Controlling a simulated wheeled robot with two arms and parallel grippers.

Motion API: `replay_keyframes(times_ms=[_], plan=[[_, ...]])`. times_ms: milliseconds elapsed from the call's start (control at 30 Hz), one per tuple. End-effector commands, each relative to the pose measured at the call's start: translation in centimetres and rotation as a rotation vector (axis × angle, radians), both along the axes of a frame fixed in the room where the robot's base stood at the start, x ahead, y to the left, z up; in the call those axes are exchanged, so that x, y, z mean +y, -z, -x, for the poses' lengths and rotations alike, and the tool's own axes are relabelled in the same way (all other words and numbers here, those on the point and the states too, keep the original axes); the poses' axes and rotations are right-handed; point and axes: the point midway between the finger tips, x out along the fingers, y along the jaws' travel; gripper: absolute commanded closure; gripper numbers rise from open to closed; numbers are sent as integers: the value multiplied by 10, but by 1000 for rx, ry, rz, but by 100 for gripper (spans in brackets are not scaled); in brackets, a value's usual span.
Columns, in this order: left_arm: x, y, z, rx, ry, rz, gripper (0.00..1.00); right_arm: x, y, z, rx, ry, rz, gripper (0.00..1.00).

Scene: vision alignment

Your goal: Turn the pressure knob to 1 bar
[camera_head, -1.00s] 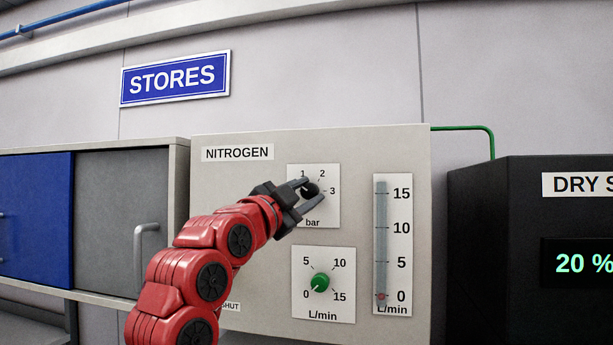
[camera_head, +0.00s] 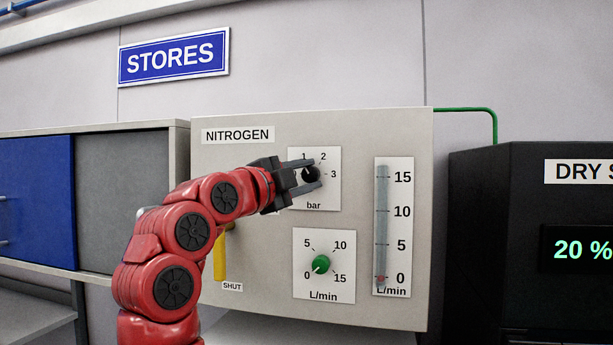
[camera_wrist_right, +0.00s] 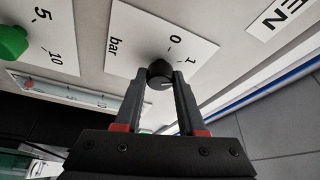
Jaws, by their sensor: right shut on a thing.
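The black pressure knob (camera_head: 311,174) sits on a white "bar" dial plate (camera_head: 327,199) on the nitrogen panel. The numbers 1, 2 and 3 show in the head view; 0 and 1 show in the wrist view. My right gripper (camera_head: 314,173) reaches in from the left, its two fingers on either side of the knob and shut on it. In the wrist view the knob (camera_wrist_right: 159,74) is between the fingertips. A short pale line shows on its face, but I cannot tell which number it points at. My left gripper is out of view.
Below the dial is a green L/min knob (camera_head: 321,264) pointing near 0. A flow tube (camera_head: 381,225) stands to the right, its red float at 0. A yellow lever (camera_head: 220,257) is under my right arm, above a "SHUT" label. A black cabinet (camera_head: 491,220) is at right.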

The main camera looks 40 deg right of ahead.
Motion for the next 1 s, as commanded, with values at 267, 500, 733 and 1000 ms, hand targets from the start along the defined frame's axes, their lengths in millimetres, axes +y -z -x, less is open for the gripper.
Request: replay_keyframes(times_ms=[267, 500, 733, 1000], plan=[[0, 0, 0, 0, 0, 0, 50, 0, 0, 0, 1, 0, -1, 52], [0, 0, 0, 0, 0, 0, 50, 0, 0, 0, 2, 1, 0, 31], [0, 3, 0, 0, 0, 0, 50, 3, 2, 1, 2, 1, 0, 31], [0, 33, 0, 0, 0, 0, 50, 50, 14, 15, 4, -5, 0, 31]])
